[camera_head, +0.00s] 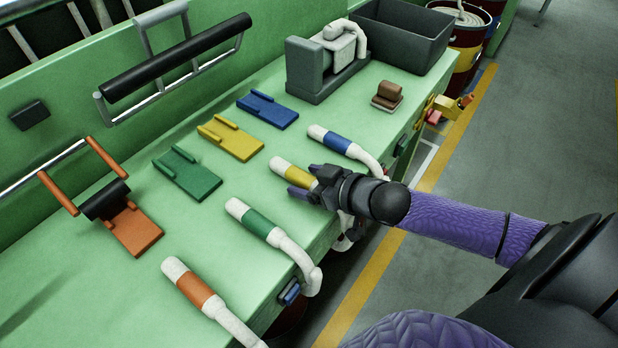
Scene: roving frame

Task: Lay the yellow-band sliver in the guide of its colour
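The yellow-band sliver (296,173), a white rope-like strand with a yellow band, lies on the green bench top near its front edge. My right gripper (304,181) reaches in from the right at the band. Its fingers are apart, one on each side of the sliver, and look open; the gripper hides the sliver's tail end. The yellow guide (236,143), a flat plate with raised side rails, lies farther back on the bench, left of the sliver. It is empty. My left gripper is not in view.
Slivers with blue (337,142), green (258,222) and orange (194,290) bands lie along the front edge. Empty blue (267,110) and green (187,176) guides and an orange guide (135,233) are behind. A grey device (312,68) and grey bin (400,38) stand at the back.

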